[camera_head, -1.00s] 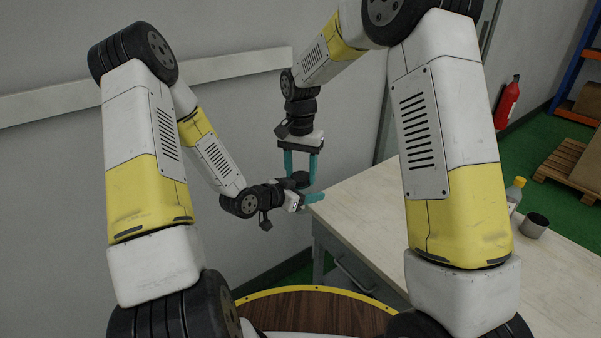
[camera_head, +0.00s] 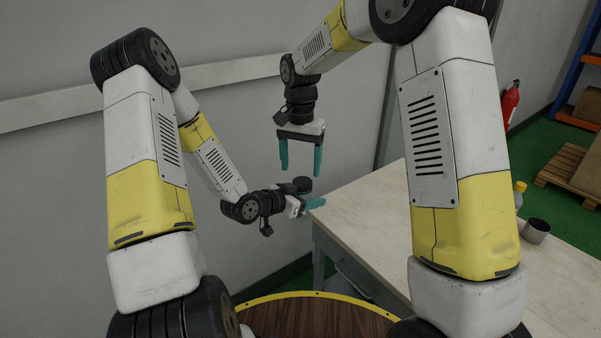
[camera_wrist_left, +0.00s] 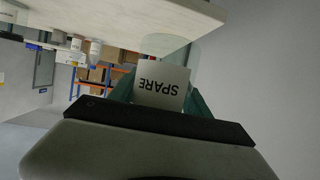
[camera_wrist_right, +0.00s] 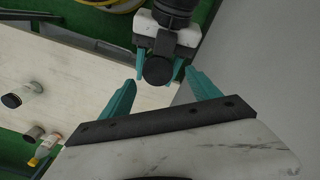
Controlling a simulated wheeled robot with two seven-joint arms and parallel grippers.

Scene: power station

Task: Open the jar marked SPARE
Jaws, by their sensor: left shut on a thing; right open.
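The jar marked SPARE is a clear jar with a white label (camera_wrist_left: 162,84), upside down in the left wrist view. My left gripper (camera_head: 314,203) is shut on the jar, off the near left corner of the table. The jar's dark round lid (camera_head: 302,184) sits above the left fingers; it also shows from above in the right wrist view (camera_wrist_right: 157,71). My right gripper (camera_head: 301,172) is open and empty, pointing down above the lid and apart from it. Most of the jar's body is hidden in the head view.
The pale table (camera_head: 390,205) is mostly clear. A grey cup (camera_head: 535,231) and a yellow-capped bottle (camera_head: 519,193) stand on its right side. Another dark-lidded container (camera_wrist_right: 20,95) shows in the right wrist view. The wall is behind my arms.

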